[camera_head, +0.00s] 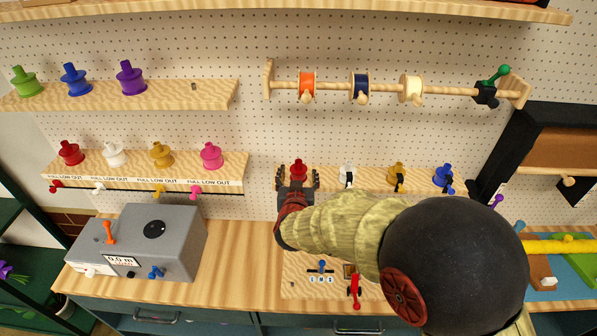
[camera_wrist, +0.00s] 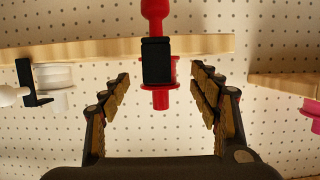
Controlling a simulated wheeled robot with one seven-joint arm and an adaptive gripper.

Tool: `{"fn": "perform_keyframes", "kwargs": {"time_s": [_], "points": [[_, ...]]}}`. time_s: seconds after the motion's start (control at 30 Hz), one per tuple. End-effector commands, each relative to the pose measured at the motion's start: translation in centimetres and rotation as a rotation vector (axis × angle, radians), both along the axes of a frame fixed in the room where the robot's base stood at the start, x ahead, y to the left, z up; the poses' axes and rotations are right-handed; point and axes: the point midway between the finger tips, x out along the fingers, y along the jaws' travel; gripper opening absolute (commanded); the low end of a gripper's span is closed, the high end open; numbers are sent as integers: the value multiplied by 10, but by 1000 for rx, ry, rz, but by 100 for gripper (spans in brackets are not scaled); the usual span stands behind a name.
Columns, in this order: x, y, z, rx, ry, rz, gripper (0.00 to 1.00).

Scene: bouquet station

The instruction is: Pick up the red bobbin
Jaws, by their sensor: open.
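A red bobbin (camera_head: 298,168) stands on the right-hand low shelf, at its left end. My gripper (camera_head: 298,180) is open around it, one finger on each side. In the wrist view the red bobbin (camera_wrist: 160,98) shows between the open fingertips of my gripper (camera_wrist: 160,72), with a gap on both sides. A black clip (camera_wrist: 156,60) covers part of the bobbin there. Another red bobbin (camera_head: 69,152) stands on the left low shelf, far from my gripper.
White (camera_head: 347,172), yellow (camera_head: 397,173) and blue (camera_head: 444,176) bobbins share the right-hand shelf. A pink bobbin (camera_head: 211,155) stands at the near end of the left shelf. A rod with spools (camera_head: 307,84) hangs above. A grey machine (camera_head: 140,243) sits on the counter, lower left.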

Motion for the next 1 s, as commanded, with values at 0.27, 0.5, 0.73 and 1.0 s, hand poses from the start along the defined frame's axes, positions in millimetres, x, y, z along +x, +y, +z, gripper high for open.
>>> {"fn": "perform_keyframes", "kwargs": {"time_s": [0.27,0.5,0.73,1.0], "points": [[9,0,-3,1,0,1,62],[9,0,-3,1,0,1,53],[9,0,-3,1,0,1,40],[9,0,-3,1,0,1,25]]}}
